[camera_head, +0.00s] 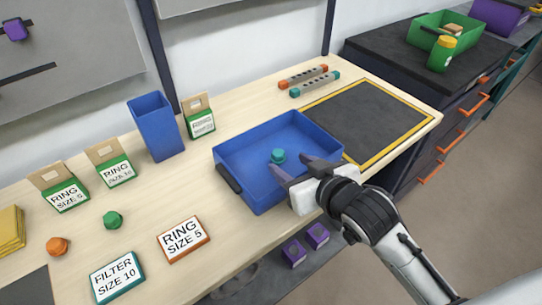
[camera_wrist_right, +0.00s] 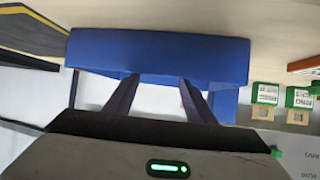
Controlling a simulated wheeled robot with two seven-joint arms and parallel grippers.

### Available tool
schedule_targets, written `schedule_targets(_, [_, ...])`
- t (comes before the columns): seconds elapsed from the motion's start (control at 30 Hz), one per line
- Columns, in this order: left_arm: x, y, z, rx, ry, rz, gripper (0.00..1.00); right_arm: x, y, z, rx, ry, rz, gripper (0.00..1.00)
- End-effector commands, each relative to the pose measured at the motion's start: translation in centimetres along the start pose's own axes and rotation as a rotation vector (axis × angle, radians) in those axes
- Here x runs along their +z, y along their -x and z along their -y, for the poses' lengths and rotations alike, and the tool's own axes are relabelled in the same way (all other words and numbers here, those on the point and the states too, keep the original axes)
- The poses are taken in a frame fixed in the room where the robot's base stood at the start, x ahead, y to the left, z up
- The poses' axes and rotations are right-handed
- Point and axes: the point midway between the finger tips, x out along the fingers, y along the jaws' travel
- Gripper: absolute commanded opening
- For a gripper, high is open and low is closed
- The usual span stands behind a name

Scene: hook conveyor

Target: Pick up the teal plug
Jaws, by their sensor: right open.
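The teal plug (camera_head: 278,156) is a small rounded piece inside the blue tray (camera_head: 227,160) on the workbench. My right gripper (camera_head: 290,165) reaches over the tray's near right side from the lower right. Its two dark fingers are apart with nothing between them, and their tips are just right of and nearer than the plug. In the right wrist view the open fingers (camera_wrist_right: 158,82) point toward the tray's blue wall (camera_wrist_right: 160,52). The plug does not show in that view. My left gripper is in neither view.
An orange plug (camera_head: 57,246) and a green plug (camera_head: 113,219) lie left on the bench. Labelled cards (camera_head: 183,239), small green boxes (camera_head: 200,122) and a tall blue bin (camera_head: 155,127) surround the tray. A dark mat (camera_head: 367,120) lies at right.

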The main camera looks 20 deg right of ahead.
Motion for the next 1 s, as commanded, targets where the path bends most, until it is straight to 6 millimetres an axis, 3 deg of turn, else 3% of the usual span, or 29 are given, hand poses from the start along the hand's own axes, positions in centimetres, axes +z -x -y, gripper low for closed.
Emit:
schedule_targets(0.1, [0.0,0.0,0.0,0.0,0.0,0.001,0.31,-0.1,-1.9,0.0,-0.001,-0.001,0.0,0.5])
schedule_targets(0.37, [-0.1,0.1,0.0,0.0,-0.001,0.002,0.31,-0.3,-4.1,0.0,-0.004,0.0,-0.002,0.5])
schedule_targets(0.6, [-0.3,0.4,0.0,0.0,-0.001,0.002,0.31,-0.7,-7.5,-0.3,-0.003,-0.001,-0.001,0.5])
schedule_targets(0.97, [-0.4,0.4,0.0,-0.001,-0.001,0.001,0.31,-0.6,-8.5,-0.2,-0.004,-0.001,-0.001,0.5])
schedule_targets(1.0, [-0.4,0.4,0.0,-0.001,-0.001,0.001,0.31,-0.6,-8.5,-0.2,-0.004,-0.001,-0.001,0.43])
